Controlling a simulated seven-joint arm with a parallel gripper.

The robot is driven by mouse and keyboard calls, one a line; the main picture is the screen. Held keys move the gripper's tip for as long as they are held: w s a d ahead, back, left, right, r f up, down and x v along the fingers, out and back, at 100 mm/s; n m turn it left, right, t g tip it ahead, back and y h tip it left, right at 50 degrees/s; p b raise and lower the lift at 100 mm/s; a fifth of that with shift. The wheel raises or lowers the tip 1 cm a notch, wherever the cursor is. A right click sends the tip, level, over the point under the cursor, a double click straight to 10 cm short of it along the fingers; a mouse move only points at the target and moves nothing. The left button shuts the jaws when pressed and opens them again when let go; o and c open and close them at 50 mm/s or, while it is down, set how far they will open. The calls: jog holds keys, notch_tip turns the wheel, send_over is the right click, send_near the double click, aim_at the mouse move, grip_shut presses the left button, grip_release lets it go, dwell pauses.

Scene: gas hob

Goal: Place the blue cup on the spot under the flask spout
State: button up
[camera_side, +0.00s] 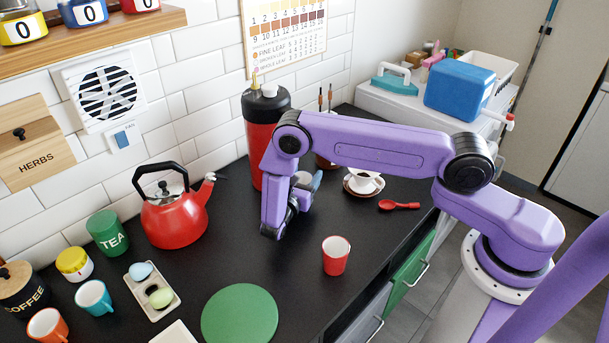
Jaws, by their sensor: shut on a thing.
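My gripper (303,196) is at the front right of the tall red flask (257,150), low over the black counter. It is shut on the blue cup (317,181), whose pale inside and a piece of blue side show behind the fingers. My arm and gripper hide the rest of the cup, so I cannot tell whether its base touches the counter. The flask has a black top with a pale cap. Its spout and the spot under it are hidden behind my arm.
A white cup on a saucer (350,189) and a red spoon (399,205) lie to the right. A red cup (336,256) stands in front, near a green round mat (240,316). A red kettle (174,219) and a teal cup (93,298) are left. The counter between kettle and red cup is clear.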

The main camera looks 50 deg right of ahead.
jog(key=shift+f, duration=0.35)
jog(key=o, duration=1.3)
jog(key=shift+a, duration=0.1)
